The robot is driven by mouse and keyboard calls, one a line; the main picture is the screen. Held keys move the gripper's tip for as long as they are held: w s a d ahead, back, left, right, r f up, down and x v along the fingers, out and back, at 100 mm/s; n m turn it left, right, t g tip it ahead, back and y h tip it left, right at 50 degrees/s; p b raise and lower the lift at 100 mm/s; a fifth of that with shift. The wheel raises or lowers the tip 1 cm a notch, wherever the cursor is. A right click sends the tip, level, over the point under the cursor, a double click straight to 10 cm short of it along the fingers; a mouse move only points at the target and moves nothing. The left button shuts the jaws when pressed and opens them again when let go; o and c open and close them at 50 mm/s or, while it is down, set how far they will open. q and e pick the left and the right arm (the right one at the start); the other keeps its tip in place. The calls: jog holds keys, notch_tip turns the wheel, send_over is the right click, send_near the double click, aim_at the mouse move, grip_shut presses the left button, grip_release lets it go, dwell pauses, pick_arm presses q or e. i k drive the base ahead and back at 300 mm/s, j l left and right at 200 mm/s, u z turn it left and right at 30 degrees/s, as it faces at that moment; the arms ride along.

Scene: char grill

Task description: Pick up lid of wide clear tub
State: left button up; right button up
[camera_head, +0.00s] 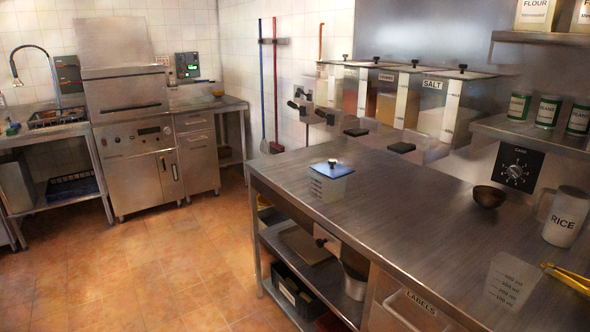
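A clear tub (331,187) with faint markings on its side stands upright near the far left corner of the steel counter. A flat blue lid (326,170) with a small knob on top sits on it. It looks like the wide clear tub, but no label on it can be read. Neither of my grippers is in view, and nothing touches the lid.
The steel counter (400,215) is clear around the tub. A dark bowl (488,197), a RICE container (562,218), a clear measuring cup (511,281) and yellow tongs (566,277) stand or lie to the right. Lidded dispensers (452,105) line the back.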

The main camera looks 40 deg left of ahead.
aim_at(331, 168)
jog(key=u, duration=1.25)
jog(key=i+j+z, duration=0.1)
jog(key=i+z, duration=0.15)
jog(key=i+j+z, duration=0.15)
jog(key=i+z, duration=0.15)
jog(key=i, duration=0.2)
jog(key=i+j+z, duration=0.25)
jog(key=i, duration=0.1)
